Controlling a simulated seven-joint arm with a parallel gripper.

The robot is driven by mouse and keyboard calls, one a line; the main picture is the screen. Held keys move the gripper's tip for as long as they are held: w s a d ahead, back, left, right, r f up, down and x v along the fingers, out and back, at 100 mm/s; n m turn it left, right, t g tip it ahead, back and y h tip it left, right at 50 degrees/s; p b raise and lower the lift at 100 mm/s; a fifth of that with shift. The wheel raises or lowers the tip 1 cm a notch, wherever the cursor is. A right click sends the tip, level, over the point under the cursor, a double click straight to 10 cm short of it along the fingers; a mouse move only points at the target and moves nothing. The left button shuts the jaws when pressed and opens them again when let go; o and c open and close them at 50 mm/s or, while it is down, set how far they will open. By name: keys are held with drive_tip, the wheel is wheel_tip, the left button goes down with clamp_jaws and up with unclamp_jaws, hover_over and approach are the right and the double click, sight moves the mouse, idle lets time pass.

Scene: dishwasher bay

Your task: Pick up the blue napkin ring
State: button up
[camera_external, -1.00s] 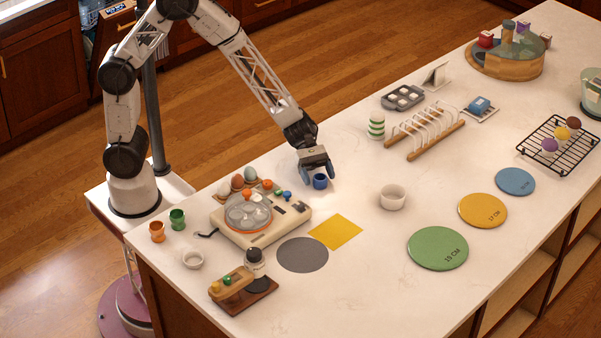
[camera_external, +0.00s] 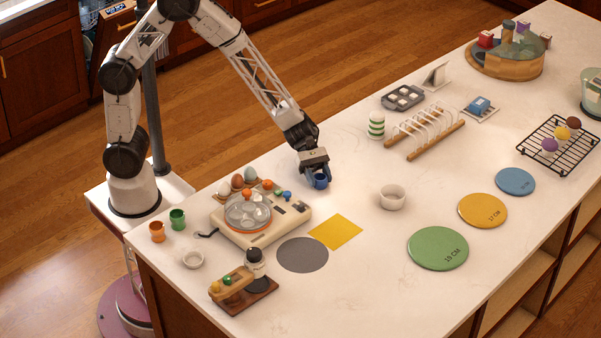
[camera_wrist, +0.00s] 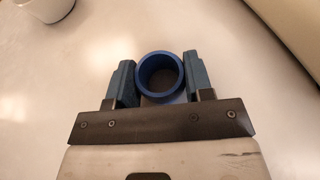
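The blue napkin ring (camera_external: 320,182) stands on the white counter, right of the cream egg cooker. In the wrist view the ring (camera_wrist: 160,53) shows its round opening upward and sits between my two fingers. My gripper (camera_external: 315,174) is low over the counter with its fingers on either side of the ring. In the wrist view my gripper (camera_wrist: 158,62) is open, with a small gap between the left finger and the ring. The right finger is very close to the ring; I cannot tell if it touches.
The cream egg cooker (camera_external: 278,226) stands close on the left. A white bowl (camera_external: 392,197) is to the right. A yellow square (camera_external: 335,231) and grey disc (camera_external: 302,254) lie flat in front. A wooden toast rack (camera_external: 440,140) stands behind right.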

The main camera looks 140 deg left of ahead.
drive_tip(key=shift+c, duration=0.8)
drive_tip(key=shift+r, duration=0.1)
drive_tip(key=shift+r, duration=0.75)
wheel_tip(320, 180, up, 2)
drive_tip(key=shift+r, duration=0.1)
drive_tip(key=s+d, duration=0.2)
drive_tip(key=s, duration=0.2)
drive_tip(key=s+d, duration=0.3)
drive_tip(key=s, duration=0.2)
drive_tip(key=s+d+r, duration=0.1)
drive_tip(key=s+d, duration=0.2)
drive_tip(key=s, duration=0.1)
drive_tip(key=shift+s, duration=0.4)
